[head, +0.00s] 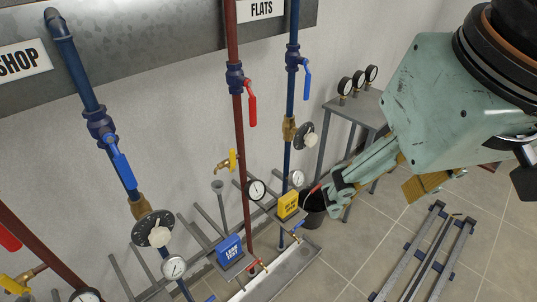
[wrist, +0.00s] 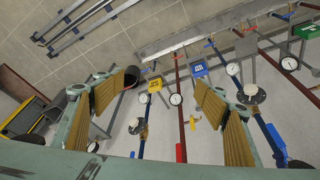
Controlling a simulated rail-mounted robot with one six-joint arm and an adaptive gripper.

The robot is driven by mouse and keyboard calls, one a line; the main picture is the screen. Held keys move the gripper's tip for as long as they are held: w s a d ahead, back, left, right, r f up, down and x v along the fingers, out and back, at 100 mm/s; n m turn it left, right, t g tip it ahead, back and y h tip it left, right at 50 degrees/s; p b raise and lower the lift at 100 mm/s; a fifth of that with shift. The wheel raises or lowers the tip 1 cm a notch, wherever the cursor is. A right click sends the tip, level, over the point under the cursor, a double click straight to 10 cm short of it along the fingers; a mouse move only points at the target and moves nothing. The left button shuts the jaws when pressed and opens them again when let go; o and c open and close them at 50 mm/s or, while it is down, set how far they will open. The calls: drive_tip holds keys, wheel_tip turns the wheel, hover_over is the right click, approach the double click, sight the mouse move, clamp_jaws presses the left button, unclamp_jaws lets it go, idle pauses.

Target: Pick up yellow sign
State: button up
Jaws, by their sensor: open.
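The yellow sign (head: 288,205) is a small block with dark lettering, mounted low by the pipes near the wall. In the wrist view the yellow sign (wrist: 155,85) shows in the gap between my two fingers, farther away than they are. My gripper (head: 378,190) is open and empty, to the right of the sign and apart from it in the head view. In the wrist view my gripper (wrist: 160,92) shows brass-coloured ribbed pads spread wide on both sides. The sign's lower mount is partly hidden.
A blue sign (head: 229,250) stands left of the yellow one. Red and blue vertical pipes with valves and gauges crowd around both. A black bucket (head: 314,218) stands close to the right of the yellow sign. A grey table (head: 365,108) carries gauges. A metal frame (head: 425,255) lies on the tiled floor.

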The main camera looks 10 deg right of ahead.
drive_tip(key=shift+w, duration=0.1)
drive_tip(key=w+f+n+g+p, duration=0.15)
drive_tip(key=w+f, duration=0.25)
drive_tip(key=w, duration=1)
drive_tip(key=w+f+n+g+p, duration=0.15)
drive_tip(key=w+f, duration=0.25)
drive_tip(key=w, duration=1)
drive_tip(key=w+f+n+p, duration=0.1)
drive_tip(key=w+f, duration=0.4)
drive_tip(key=f, duration=0.4)
drive_tip(key=w+f+n+p, duration=0.1)
drive_tip(key=w+f, duration=0.4)
drive_tip(key=f, duration=0.5)
drive_tip(key=w+f+n+g+p, duration=0.1)
drive_tip(key=w+f, duration=0.5)
drive_tip(key=f, duration=0.4)
drive_tip(key=shift+f+p, duration=0.2)
drive_tip(key=shift+p, duration=0.15)
